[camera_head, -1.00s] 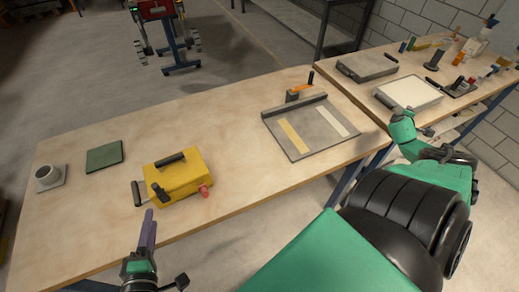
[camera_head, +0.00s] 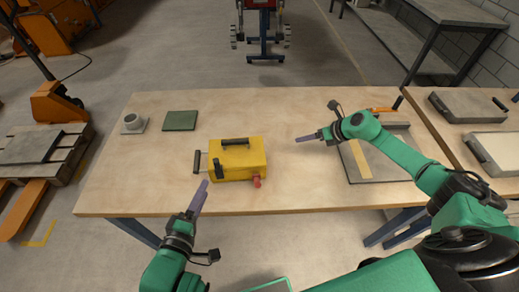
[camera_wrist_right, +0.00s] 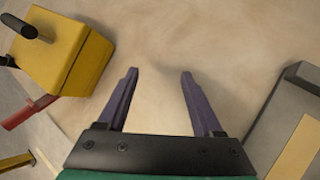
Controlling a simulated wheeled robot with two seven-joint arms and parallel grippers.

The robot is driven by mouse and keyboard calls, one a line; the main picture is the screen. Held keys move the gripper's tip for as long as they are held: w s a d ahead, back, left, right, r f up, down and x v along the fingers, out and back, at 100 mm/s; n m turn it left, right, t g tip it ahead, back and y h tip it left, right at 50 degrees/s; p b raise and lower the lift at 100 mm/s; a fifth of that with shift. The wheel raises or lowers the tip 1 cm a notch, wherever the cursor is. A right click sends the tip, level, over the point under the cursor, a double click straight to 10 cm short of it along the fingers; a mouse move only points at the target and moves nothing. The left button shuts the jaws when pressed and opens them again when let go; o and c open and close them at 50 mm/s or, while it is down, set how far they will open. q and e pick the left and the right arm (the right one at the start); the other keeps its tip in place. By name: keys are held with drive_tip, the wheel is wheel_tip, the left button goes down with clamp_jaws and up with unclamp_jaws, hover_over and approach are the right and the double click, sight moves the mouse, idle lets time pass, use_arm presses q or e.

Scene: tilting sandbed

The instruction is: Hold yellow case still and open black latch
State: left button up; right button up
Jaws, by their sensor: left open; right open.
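The yellow case (camera_head: 242,163) stands on the wooden table with a black handle on top, a black side handle at its left and a red knob at its front right. The black latch (camera_head: 217,169) sits on its front left. My left gripper (camera_head: 200,194) is in front of the case's left corner, apart from it, its purple fingers pointing up; the gap between them does not show. My right gripper (camera_head: 303,138) is to the right of the case, over the table. In the right wrist view it is open and empty (camera_wrist_right: 160,85), with the case (camera_wrist_right: 62,48) at upper left.
A grey tray (camera_head: 352,169) with strips is under my right arm. Bare tabletop lies between case and tray.

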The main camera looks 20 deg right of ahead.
sight(256, 179)
drive_tip(key=s+a+r+n+g, duration=0.1)
drive_tip(key=a+r+n, duration=0.1)
drive_tip(key=a+n, duration=0.3)
drive_tip(key=s+a+r+n+g+y, duration=0.1)
drive_tip(key=a+r+n+g, duration=0.1)
drive_tip(key=a+n, duration=0.4)
drive_tip(key=s+a+r+n+g, duration=0.1)
drive_tip(key=a+r+n+g, duration=0.1)
drive_tip(key=a+n, duration=0.3)
drive_tip(key=shift+s+a+r+n+y, duration=0.1)
drive_tip(key=shift+s+a+n+y, duration=0.1)
drive_tip(key=shift+a, duration=0.45)
drive_tip(key=shift+s+a+r+n+y, duration=0.1)
drive_tip(key=shift+a+n, duration=0.1)
drive_tip(key=shift+a, duration=0.45)
drive_tip(key=s+a+r+n+g+h, duration=0.25)
drive_tip(key=s+r+n+h, duration=0.3)
drive_tip(key=n, duration=1.05)
drive_tip(key=shift+t+h, duration=0.25)
drive_tip(key=shift+h, duration=0.1)
drive_tip(key=f, duration=1.4)
drive_tip(key=shift+a+f, duration=0.25)
drive_tip(key=shift+a, duration=0.05)
clamp_jaws()
